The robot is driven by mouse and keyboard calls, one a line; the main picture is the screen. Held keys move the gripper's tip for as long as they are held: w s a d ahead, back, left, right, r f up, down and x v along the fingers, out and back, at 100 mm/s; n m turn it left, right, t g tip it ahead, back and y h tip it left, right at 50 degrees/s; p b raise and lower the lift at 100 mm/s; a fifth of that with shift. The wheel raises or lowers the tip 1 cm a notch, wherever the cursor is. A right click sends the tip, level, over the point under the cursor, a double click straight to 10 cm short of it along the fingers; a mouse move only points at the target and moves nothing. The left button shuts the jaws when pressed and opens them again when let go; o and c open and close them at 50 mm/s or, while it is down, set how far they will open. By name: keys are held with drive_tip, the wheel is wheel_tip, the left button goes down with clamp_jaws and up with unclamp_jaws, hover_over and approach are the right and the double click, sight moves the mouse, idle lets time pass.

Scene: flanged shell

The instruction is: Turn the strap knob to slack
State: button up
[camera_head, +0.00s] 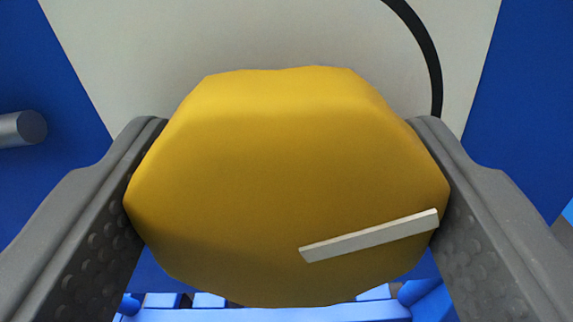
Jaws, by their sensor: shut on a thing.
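The strap knob (280,160) is a large yellow faceted knob that fills the middle of the view. A white pointer bar (370,236) on its face runs from near its centre to the lower right edge, tilted slightly up to the right. My gripper (287,195) is shut on the knob, with one grey finger against its left side and the other against its right side. The knob hides much of what lies behind it.
A pale panel (270,35) lies behind the knob, with a black curved line (425,45) at upper right. Blue surfaces flank the panel. A grey cylindrical peg (22,128) sticks out at the left. Blue blocky parts (265,314) show along the bottom edge.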

drive_tip(key=n, duration=0.4)
drive_tip(key=shift+s+a+f+p, duration=0.15)
drive_tip(key=shift+a+f+p, duration=0.15)
drive_tip(key=shift+p, duration=0.1)
drive_tip(key=n+p, duration=0.1)
drive_tip(key=n, duration=0.2)
drive_tip(key=shift+r+n, duration=0.1)
drive_tip(key=shift+n, duration=0.2)
drive_tip(key=n+p, duration=0.1)
drive_tip(key=n, duration=0.1)
drive_tip(key=shift+a+n, duration=0.1)
drive_tip(key=shift+n, duration=0.2)
drive_tip(key=shift+n+p, duration=0.6)
drive_tip(key=shift+n, duration=0.2)
drive_tip(key=shift+f+n+p, duration=0.25)
drive_tip(key=shift+n+p, duration=0.25)
drive_tip(key=shift+n, duration=0.7)
drive_tip(key=o, duration=0.9)
drive_tip(key=shift+o, duration=0.5)
drive_tip(key=shift+r, duration=0.1)
